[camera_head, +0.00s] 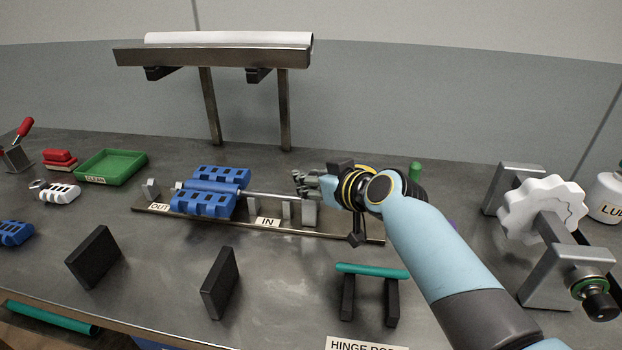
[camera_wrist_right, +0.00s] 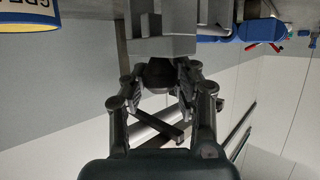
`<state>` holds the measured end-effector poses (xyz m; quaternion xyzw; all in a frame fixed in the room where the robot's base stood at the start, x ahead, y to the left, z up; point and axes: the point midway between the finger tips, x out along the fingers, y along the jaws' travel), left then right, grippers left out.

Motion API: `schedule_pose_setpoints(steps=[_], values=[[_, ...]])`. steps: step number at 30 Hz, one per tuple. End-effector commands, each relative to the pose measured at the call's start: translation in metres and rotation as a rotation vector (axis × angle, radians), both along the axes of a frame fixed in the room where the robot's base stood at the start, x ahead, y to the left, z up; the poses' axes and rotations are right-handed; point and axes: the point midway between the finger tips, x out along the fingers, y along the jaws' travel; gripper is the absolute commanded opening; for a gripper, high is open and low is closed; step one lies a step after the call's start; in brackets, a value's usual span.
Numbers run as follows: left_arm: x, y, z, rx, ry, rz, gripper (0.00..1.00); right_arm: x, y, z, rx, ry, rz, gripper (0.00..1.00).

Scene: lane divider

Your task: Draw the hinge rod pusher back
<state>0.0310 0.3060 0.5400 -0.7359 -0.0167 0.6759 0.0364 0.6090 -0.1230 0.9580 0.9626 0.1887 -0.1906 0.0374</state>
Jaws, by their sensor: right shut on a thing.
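The hinge rod pusher's steel rod (camera_head: 268,195) runs along a rail (camera_head: 340,235) on the bench, from the blue hinge blocks (camera_head: 212,190) toward grey brackets (camera_head: 308,213). My right gripper (camera_head: 312,186) is at the rod's right end, above the brackets. In the right wrist view its fingers (camera_wrist_right: 160,84) are shut on a dark round knob (camera_wrist_right: 159,73), just by a grey block (camera_wrist_right: 160,40). The gripper hides most of the knob in the head view. An IN label (camera_head: 267,222) and an OUT label (camera_head: 158,208) mark the rail. My left gripper is not in view.
A teal rod (camera_head: 372,270) lies on two black supports in front of the rail. Black upright blocks (camera_head: 220,283) stand front left. A white handwheel (camera_head: 540,208) stands at right. A shelf (camera_head: 215,55) rises behind. A green tray (camera_head: 110,166) sits back left.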

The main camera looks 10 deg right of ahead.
Motion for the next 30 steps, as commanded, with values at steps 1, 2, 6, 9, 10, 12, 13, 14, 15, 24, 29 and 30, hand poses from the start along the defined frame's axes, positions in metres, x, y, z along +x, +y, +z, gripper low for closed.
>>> schedule_pose_setpoints(steps=[1, 2, 6, 9, 10, 12, 13, 14, 15, 24, 29, 30], values=[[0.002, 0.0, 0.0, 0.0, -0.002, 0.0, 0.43, -0.001, 0.0, -0.002, -0.001, 0.004, 0.001, 0.0], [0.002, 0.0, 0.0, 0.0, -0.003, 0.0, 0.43, -0.001, 0.0, -0.002, -0.001, 0.004, 0.001, 0.0], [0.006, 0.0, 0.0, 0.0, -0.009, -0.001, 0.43, -0.001, 0.0, -0.002, -0.002, 0.004, 0.001, 0.0], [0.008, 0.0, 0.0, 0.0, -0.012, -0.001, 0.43, -0.002, 0.0, -0.003, -0.003, 0.005, 0.001, 0.0], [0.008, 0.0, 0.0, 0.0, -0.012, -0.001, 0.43, -0.002, -0.001, -0.003, -0.003, 0.005, 0.001, 0.0], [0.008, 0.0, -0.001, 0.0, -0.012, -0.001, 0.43, -0.004, -0.008, -0.004, -0.005, 0.006, 0.0, 0.0], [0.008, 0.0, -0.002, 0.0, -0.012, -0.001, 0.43, -0.006, -0.013, -0.004, -0.006, 0.005, -0.001, 0.0], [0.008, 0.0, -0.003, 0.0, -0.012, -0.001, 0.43, -0.008, -0.019, -0.005, -0.007, 0.005, -0.001, 0.0], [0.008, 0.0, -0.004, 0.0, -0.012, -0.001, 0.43, -0.012, -0.028, -0.006, -0.008, 0.005, -0.001, 0.0], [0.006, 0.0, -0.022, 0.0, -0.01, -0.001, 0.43, -0.045, -0.104, -0.008, -0.01, 0.008, 0.0, 0.0], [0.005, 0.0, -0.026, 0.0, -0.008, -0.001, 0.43, -0.053, -0.123, -0.006, -0.006, 0.008, 0.002, 0.0], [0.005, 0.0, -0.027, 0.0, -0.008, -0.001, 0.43, -0.054, -0.124, -0.006, -0.005, 0.009, 0.003, 0.0]])
